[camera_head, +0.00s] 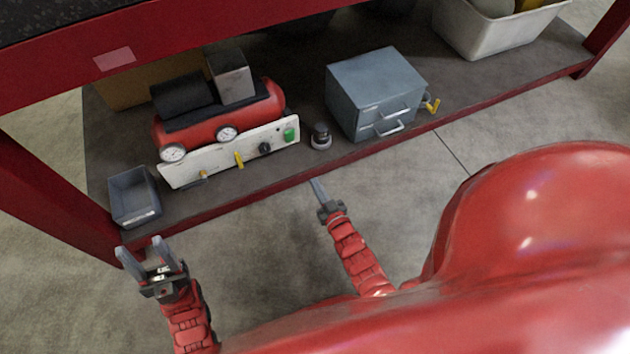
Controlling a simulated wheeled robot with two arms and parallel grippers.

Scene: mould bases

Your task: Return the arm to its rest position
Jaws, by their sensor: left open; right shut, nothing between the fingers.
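My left gripper (150,252) is at the lower left, in front of the shelf's front left corner. Its two fingers are spread apart with nothing between them. My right gripper (318,188) is near the middle, just in front of the shelf's front edge, with its fingers together and nothing held. Both arms are red and come in from the bottom of the view.
The dark lower shelf (230,190) has a red front edge. On it are a grey bin (134,196), a red compressor (215,118), a small dark round object (320,137), a blue-grey drawer box (376,90) and a white crate (480,38). The concrete floor in front is clear.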

